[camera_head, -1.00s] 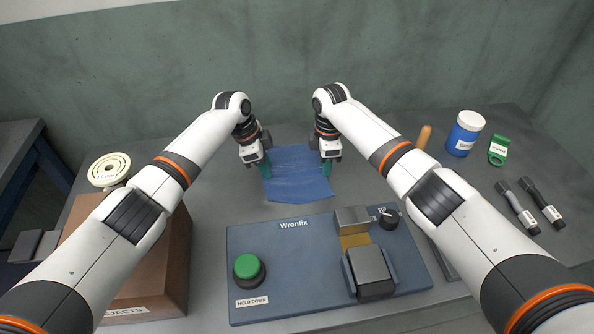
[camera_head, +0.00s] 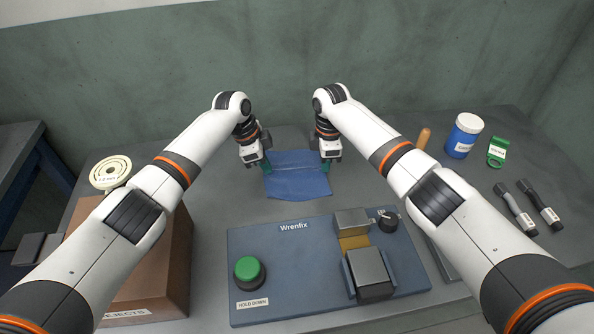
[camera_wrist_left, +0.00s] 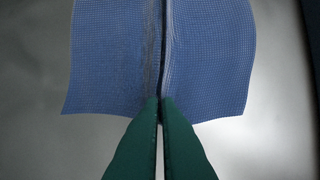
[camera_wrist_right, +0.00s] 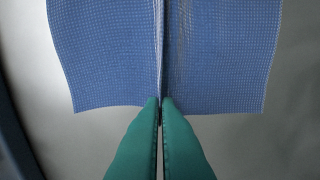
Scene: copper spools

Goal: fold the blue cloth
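The blue cloth (camera_head: 298,184) lies on the grey table behind the blue fixture, with a crease running across it from left to right. My left gripper (camera_head: 267,168) is at the cloth's left edge and my right gripper (camera_head: 325,165) at its right edge. In the left wrist view the green fingers (camera_wrist_left: 160,100) are closed together on the cloth (camera_wrist_left: 105,60) at the end of a raised ridge. In the right wrist view the green fingers (camera_wrist_right: 160,101) are likewise closed on a ridge of the cloth (camera_wrist_right: 220,60).
A blue Wrenfix fixture (camera_head: 300,262) with a green button (camera_head: 248,269) stands in front. A brown rejects box (camera_head: 165,260) is at left with a cream ring (camera_head: 110,171) beyond.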

